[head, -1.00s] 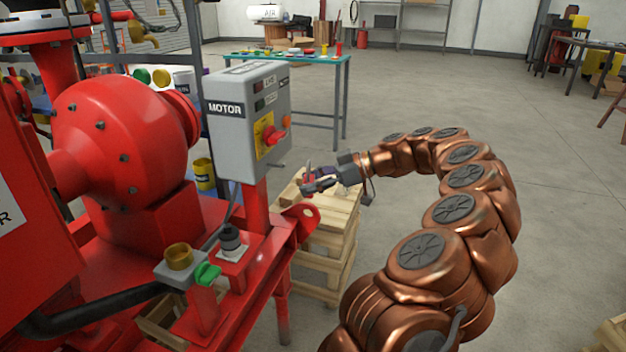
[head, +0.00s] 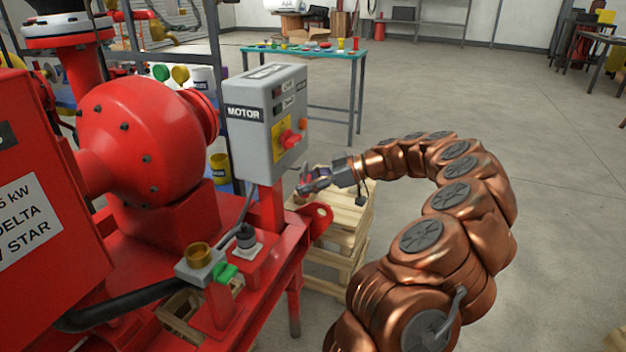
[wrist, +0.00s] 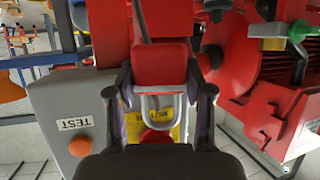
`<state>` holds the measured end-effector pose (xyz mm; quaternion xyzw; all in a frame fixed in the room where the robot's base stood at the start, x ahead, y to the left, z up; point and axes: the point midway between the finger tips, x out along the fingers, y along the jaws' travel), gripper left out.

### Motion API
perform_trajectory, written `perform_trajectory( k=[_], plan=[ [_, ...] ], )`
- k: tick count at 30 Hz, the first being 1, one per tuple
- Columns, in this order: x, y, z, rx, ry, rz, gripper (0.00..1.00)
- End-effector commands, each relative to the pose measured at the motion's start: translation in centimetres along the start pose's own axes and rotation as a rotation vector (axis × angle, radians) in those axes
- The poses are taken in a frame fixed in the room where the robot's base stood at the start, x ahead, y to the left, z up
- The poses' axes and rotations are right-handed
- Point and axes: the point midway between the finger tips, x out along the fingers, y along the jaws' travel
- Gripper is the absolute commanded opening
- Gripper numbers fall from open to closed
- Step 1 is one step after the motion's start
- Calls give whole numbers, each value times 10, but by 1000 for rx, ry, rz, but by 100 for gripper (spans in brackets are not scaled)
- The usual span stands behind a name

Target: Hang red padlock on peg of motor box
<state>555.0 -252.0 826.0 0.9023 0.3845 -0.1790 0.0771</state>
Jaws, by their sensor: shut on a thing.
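The grey motor box (head: 264,125) stands on a red post, with a yellow plate and a red rotary knob (head: 289,139) on its face. In the head view my gripper (head: 303,184) is just right of the post, slightly below the box. In the wrist view my gripper (wrist: 161,88) is shut on the red padlock (wrist: 160,66), one finger on each side. The padlock's silver U-shaped shackle (wrist: 160,97) points toward the box's yellow plate (wrist: 178,131), apparently apart from it. I cannot make out the peg clearly.
An orange button (wrist: 81,147) sits beside a TEST label on the box. The red pump skid (head: 140,150) fills the left. A wooden crate stack (head: 340,235) stands below my gripper. A tool table (head: 310,52) is behind; the floor at right is open.

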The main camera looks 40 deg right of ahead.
Motion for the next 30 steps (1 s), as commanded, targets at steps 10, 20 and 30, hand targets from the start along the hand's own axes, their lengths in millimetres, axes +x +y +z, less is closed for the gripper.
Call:
perform_trajectory(
  k=[10,20,30],
  plan=[
    [16,4,-8,0,1,-4,11],
    [30,7,-5,-1,1,-2,11],
    [37,10,-4,-1,0,0,11]
  ],
)
